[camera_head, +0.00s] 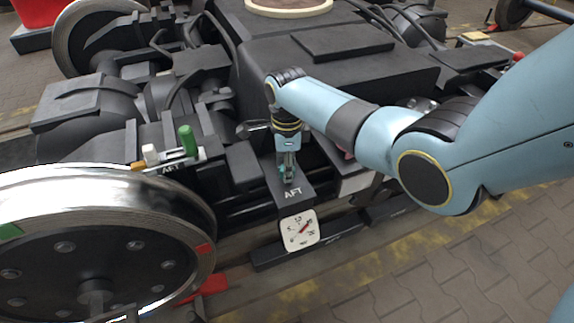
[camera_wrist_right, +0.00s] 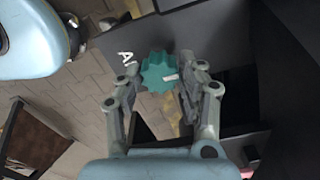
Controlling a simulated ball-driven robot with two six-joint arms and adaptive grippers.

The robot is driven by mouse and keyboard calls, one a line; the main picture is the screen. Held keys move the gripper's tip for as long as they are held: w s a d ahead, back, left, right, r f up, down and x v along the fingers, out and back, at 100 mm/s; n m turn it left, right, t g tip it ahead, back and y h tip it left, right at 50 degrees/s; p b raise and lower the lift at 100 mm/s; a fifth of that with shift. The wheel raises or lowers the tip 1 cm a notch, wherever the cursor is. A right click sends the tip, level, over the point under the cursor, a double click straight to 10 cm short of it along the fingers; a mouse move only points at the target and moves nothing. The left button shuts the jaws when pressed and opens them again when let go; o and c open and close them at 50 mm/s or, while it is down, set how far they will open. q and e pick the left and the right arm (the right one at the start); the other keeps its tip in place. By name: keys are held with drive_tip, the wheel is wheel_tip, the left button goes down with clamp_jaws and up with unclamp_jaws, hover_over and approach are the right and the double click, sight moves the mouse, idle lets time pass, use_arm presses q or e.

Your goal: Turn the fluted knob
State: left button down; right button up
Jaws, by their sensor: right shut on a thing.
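The fluted knob (camera_wrist_right: 158,74) is teal with a white mark on its face. It shows between the two fingers of my right gripper (camera_wrist_right: 153,82) in the right wrist view. In the head view my right gripper (camera_head: 288,175) points down at the dark block lettered AFT, and its fingers largely hide the knob. The right gripper is shut on the knob. A square white dial (camera_head: 299,230) with a red needle sits just below the AFT lettering. My left gripper is not in view.
A large steel wheel (camera_head: 189,215) stands at the left. A green handle (camera_head: 188,140) and a white one (camera_head: 150,153) rise from another AFT-marked plate. Dark bogie frame parts surround the knob. Open paving lies at the lower right.

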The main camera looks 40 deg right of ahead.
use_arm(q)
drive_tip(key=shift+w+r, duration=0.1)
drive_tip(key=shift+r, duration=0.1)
use_arm(e)
drive_tip(key=n+p, duration=0.2)
drive_tip(key=n, duration=0.1)
drive_tip(key=shift+r, duration=0.15)
drive_tip(key=n+p, duration=0.1)
drive_tip(key=n, duration=0.2)
drive_tip(key=shift+n+p, duration=0.3)
drive_tip(key=n+p, duration=0.1)
drive_tip(key=n, duration=0.3)
drive_tip(key=shift+n, duration=0.3)
drive_tip(key=n, duration=0.4)
drive_tip(key=shift+p, duration=0.4)
drive_tip(key=n, duration=1)
drive_tip(key=shift+f+p, duration=0.2)
drive_tip(key=shift+p, duration=0.1)
drive_tip(key=n, duration=0.5)
drive_tip(key=shift+n, duration=0.4)
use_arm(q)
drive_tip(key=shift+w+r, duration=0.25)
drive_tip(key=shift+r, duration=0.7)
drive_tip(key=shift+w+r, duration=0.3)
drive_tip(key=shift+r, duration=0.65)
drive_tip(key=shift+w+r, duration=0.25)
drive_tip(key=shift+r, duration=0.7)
use_arm(e)
drive_tip(key=shift+n, duration=2.3)
